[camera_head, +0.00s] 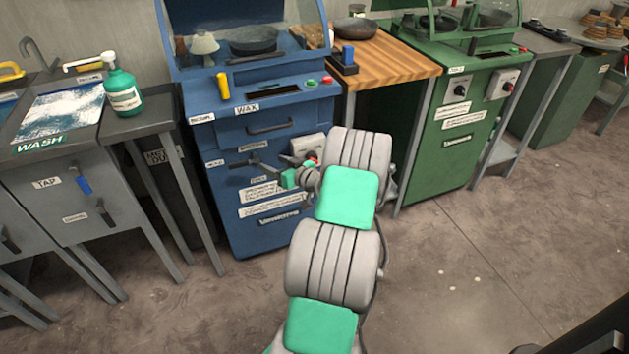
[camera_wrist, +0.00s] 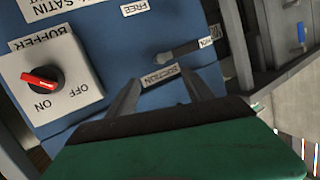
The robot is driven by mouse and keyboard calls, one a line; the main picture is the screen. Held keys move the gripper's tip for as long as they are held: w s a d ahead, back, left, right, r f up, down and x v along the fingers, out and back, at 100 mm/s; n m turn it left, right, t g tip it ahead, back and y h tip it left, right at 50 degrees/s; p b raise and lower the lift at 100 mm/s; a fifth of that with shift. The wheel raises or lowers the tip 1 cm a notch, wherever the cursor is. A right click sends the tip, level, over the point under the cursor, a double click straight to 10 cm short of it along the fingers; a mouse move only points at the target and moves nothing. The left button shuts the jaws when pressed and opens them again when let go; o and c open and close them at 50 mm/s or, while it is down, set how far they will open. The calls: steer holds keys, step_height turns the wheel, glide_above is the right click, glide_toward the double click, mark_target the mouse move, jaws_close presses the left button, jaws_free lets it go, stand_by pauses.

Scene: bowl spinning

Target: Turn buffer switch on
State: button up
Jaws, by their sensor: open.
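The buffer switch is a pale box (camera_wrist: 75,98) with a red knob (camera_wrist: 41,80) on a dark round base, at the left of the wrist view. Its labels BUFFER, ON and OFF appear upside down there. The red knob lies slantwise, its long side running roughly left to right. In the head view the switch box (camera_head: 308,146) shows on the blue machine's front, partly hidden by my arm. My gripper (camera_wrist: 160,88) is open and empty, its two dark fingers apart over the blue panel. It is to the right of the knob in the wrist view, not touching it.
The blue machine (camera_head: 225,190) carries a dark lever (camera_wrist: 180,52), beyond my fingertips in the wrist view. A grey wash table (camera_head: 85,140) stands left. A wooden table (camera_head: 405,62) and green machine (camera_head: 430,165) stand right. Floor (camera_head: 480,270) at right is clear.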

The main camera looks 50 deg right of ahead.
mark_target(313, 159)
steer(key=s+d+f+m+t+h+b, duration=0.15)
steer(key=s+d+f+m+h, duration=0.4)
steer(key=s+d, duration=0.55)
steer(key=f+x, duration=0.1)
steer(key=x, duration=0.6)
steer(key=shift+d+f+n+b, duration=0.2)
steer(key=shift+d+n+b, duration=0.2)
steer(key=shift+d+n, duration=0.05)
steer(key=shift+w+h, duration=0.1)
steer(key=shift+h, duration=0.15)
steer(key=shift+c, duration=0.6)
steer(key=shift+g, duration=0.25)
jaws_close()
